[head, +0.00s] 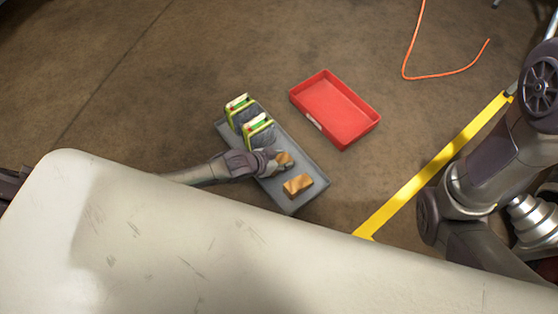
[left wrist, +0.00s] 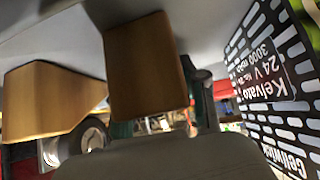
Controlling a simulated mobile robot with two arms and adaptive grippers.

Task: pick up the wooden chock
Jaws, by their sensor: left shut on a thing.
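Two wooden chocks are in the grey tray (head: 288,207) on the floor. My left gripper (head: 279,161) reaches into the tray and is shut on one wooden chock (head: 286,159), partly hidden by the fingers. That held chock shows large in the middle of the left wrist view (left wrist: 145,65). The other wooden chock (head: 298,185) lies free, nearer the tray's front corner; it also shows at the left of the left wrist view (left wrist: 48,98). I cannot tell whether the held chock touches the tray. My right gripper is not in view.
Two battery packs, one farther (head: 242,113) and one nearer (head: 258,132), stand in the tray close to my left gripper. A labelled pack face (left wrist: 275,75) fills the right of the wrist view. A red bin (head: 340,105), empty, sits beyond. An orange cable (head: 440,76) and yellow line (head: 430,171) lie right.

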